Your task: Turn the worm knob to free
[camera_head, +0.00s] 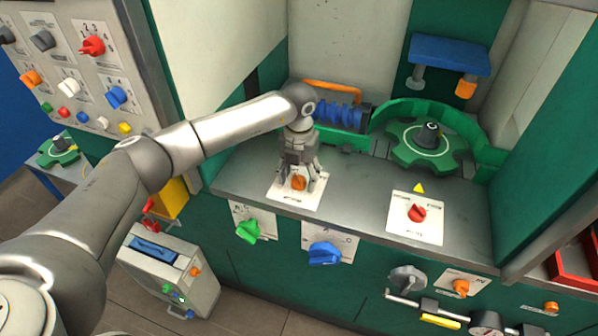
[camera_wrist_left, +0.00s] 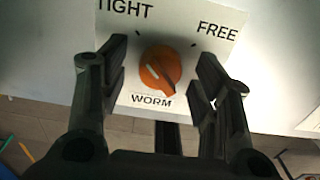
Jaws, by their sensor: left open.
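The orange worm knob (camera_head: 299,184) sits on a white plate (camera_head: 311,203) on the grey worktop. The plate (camera_wrist_left: 170,18) there reads TIGHT at upper left, FREE at upper right and WORM below the knob. I cannot tell surely which label the knob points to. My left gripper (camera_head: 298,178) points down over the knob, open, one finger on each side. In the wrist view gaps show between fingers and knob. My right gripper is not in view.
Behind stand a blue worm screw (camera_head: 343,115) and a green wheel (camera_head: 428,147) inside a green guard. A red knob (camera_head: 417,213) sits on a plate to the right. Green (camera_head: 248,230) and blue (camera_head: 324,254) knobs are on the front panel. Bare worktop lies between the two plates.

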